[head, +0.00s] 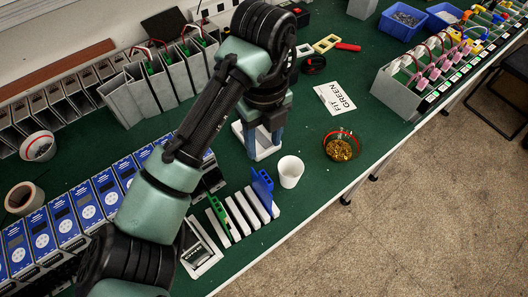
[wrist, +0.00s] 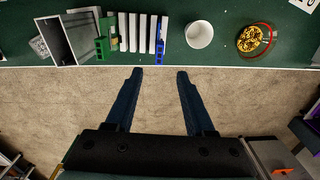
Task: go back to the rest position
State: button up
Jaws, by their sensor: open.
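My gripper (head: 264,142) hangs from my arm over the green table in the head view, left of a white card and above a white frame-like part (head: 258,151). Its two dark blue fingers also show in the wrist view (wrist: 159,74), spread apart with nothing between them. There the floor lies behind the fingers, and the table edge runs just beyond their tips. My arm hides part of the table in the head view.
A white cup (head: 290,174) and a bowl of brass-coloured pieces (head: 339,150) stand near the table's front edge. Upright green, white and blue plates (head: 238,216) stand left of the cup. Blue-fronted modules (head: 63,221) line the left; grey holders (head: 155,85) stand behind.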

jog(key=shift+r, duration=0.45)
